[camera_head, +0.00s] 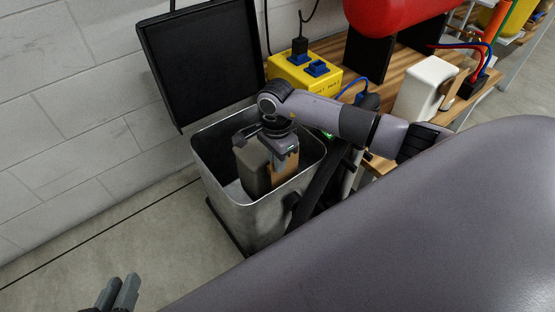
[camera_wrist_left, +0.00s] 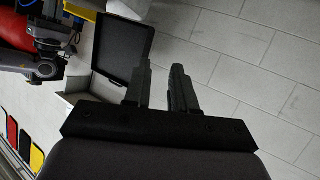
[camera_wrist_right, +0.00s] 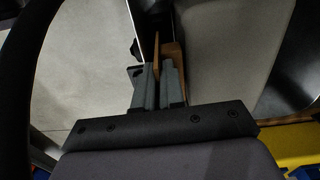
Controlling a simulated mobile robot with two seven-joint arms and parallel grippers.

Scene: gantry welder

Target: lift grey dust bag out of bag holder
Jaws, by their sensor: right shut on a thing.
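The grey dust bag (camera_head: 251,168) stands inside the open metal bag holder (camera_head: 252,222), its top near the rim. Its brown collar (camera_head: 284,172) faces right. My right gripper (camera_head: 284,148) reaches down into the holder from above. In the right wrist view its fingers (camera_wrist_right: 160,85) are shut on the brown collar (camera_wrist_right: 172,50), beside the grey bag (camera_wrist_right: 235,55). The bag's underside is hidden by the holder walls, so I cannot tell if it touches the bottom. My left gripper (camera_head: 118,292) is empty and away from the holder; its fingers (camera_wrist_left: 162,88) are apart in the left wrist view.
The holder's black lid (camera_head: 203,60) stands open against the block wall. A yellow socket box (camera_head: 303,72), a white container (camera_head: 424,88) and a red tank (camera_head: 395,12) are on or near the wooden bench behind. The floor left of the holder is clear.

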